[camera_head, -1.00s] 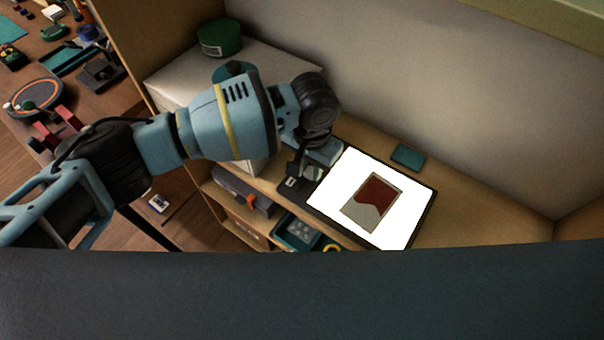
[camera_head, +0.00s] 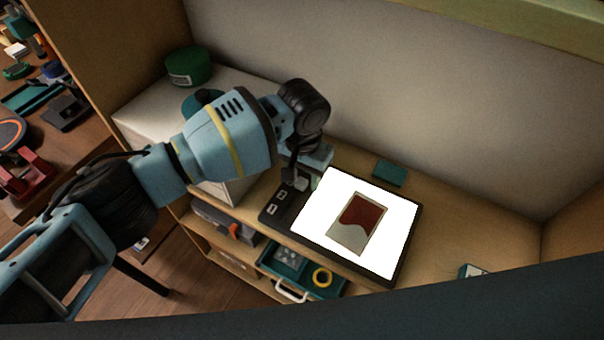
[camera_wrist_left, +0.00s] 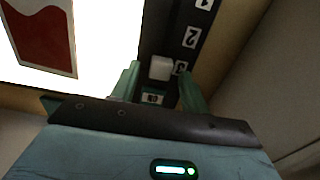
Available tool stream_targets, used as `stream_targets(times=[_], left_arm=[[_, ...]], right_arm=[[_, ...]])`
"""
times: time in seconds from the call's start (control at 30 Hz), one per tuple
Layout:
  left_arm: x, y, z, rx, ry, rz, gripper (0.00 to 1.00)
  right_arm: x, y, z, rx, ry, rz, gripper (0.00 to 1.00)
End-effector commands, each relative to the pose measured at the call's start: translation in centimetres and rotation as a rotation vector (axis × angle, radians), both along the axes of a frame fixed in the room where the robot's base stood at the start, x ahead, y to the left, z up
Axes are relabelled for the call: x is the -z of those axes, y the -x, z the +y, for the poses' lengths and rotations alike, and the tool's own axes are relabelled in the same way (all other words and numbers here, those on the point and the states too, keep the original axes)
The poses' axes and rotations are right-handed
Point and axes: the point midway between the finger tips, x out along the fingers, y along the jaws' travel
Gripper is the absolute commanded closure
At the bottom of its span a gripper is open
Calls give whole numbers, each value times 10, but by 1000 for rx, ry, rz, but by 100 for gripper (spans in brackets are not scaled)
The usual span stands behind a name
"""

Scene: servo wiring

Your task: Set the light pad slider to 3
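The light pad (camera_head: 312,218) glows white on the bench, with a red and pale picture (camera_head: 357,222) on it. Its dark control strip (camera_head: 275,203) runs along the left edge. In the left wrist view the strip carries labels 1, 2 and 3 and an ON label (camera_wrist_left: 152,98). The white slider knob (camera_wrist_left: 161,68) is beside the label 3 (camera_wrist_left: 181,68). My left gripper (camera_wrist_left: 158,80) is open, with one teal finger on each side of the knob; contact is unclear. In the head view the left gripper (camera_head: 303,172) is over the strip's far end. My right gripper is not in view.
A teal block (camera_head: 389,173) lies behind the pad. A green round tin (camera_head: 188,67) stands on a white box (camera_head: 150,118) at the left. The bench right of the pad is mostly clear.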

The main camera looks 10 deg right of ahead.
Motion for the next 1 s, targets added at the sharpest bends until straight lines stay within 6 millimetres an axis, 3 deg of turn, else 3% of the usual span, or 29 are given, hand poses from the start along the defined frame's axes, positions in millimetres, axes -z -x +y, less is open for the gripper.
stream_targets(times=[0.27,0.7,1.0], left_arm=[[-6,1,0,0,0,2,55],[-69,0,0,0,0,0,55],[-78,0,0,1,-1,2,55]], right_arm=[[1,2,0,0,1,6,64],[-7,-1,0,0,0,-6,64],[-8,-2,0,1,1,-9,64]])
